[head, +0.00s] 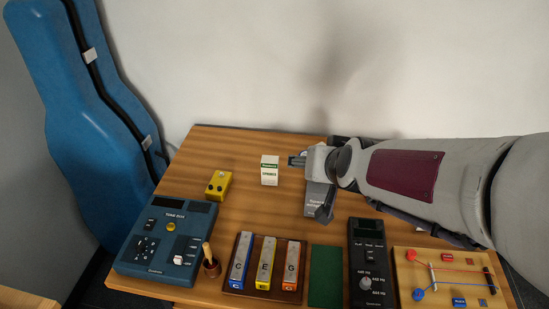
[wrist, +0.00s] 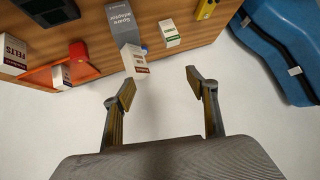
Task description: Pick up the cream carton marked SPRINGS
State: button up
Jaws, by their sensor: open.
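Several cream cartons show, and I cannot surely read SPRINGS on any. One with a green band (head: 269,170) stands upright at the back middle of the table in the head view; it also shows in the wrist view (wrist: 170,33). A cream carton with a dark red label (wrist: 134,62) stands against a grey box in the wrist view, nearest my fingers. Another cream carton (wrist: 62,77) stands by a red item at the left. My gripper (wrist: 160,80) is open and empty, apart from all cartons. In the head view my arm hides much of the back right.
The grey box (head: 316,198) stands under my wrist; it also shows in the wrist view (wrist: 124,22). A carton marked FELTS (wrist: 13,50) stands far left there. A yellow pedal (head: 219,184), blue tone box (head: 166,236) and chime bars (head: 265,262) occupy the table's left and front.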

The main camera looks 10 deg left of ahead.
jog(key=w+a+f+t, duration=0.1)
jog(key=w+a+f, duration=0.3)
jog(key=w+a, duration=0.15)
jog(key=t+h, duration=0.3)
send_near(269, 171)
jog(key=shift+f+m, duration=0.1)
jog(key=shift+m, duration=0.2)
jog(key=shift+w, duration=0.15)
jog(key=shift+x, duration=2.9)
jog(key=shift+w, duration=0.1)
jog(key=shift+x, duration=2.9)
